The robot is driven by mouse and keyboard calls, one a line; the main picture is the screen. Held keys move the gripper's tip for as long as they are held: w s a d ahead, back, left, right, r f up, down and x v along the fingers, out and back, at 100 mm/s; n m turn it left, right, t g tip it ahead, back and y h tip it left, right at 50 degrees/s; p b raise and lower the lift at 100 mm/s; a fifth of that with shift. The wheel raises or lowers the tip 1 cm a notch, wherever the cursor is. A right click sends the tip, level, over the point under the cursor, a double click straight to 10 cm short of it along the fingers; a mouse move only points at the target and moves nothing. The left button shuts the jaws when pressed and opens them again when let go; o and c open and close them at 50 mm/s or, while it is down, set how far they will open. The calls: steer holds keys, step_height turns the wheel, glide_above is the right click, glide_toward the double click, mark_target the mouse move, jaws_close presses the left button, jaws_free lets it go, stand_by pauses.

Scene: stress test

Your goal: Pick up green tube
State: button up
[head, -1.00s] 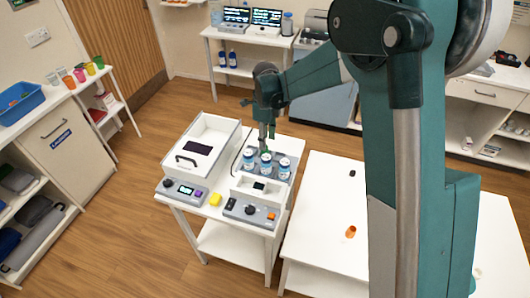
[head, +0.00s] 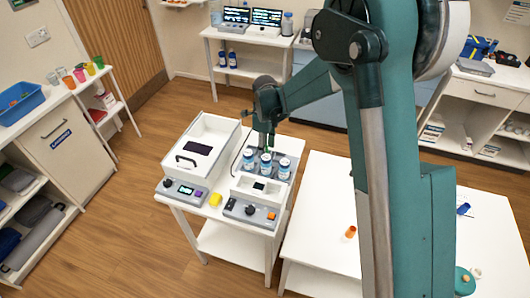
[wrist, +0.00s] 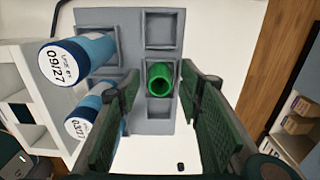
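The green tube (wrist: 160,78) stands in a socket of a grey rack (wrist: 160,31) in the wrist view, its open mouth toward the camera. My gripper (wrist: 161,84) is open, with one green finger on each side of the tube. A gap shows on both sides, and I cannot tell how deep the fingertips reach. In the head view my gripper (head: 265,141) is over the back of the rack, behind the white-capped blue vials (head: 266,163). The tube is mostly hidden there.
Two blue vials (wrist: 75,62) stand close to the left finger in the wrist view. A grey device with knobs (head: 250,211) sits in front of the rack. A white box machine (head: 207,145) is to the left. An orange tube (head: 351,232) lies on the right table.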

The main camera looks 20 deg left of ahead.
stand_by(0.4)
steer(key=c, duration=0.9)
steer(key=shift+o, duration=0.2)
steer(key=shift+r, duration=0.1)
step_height(320, 180, up, 10)
stand_by(0.5)
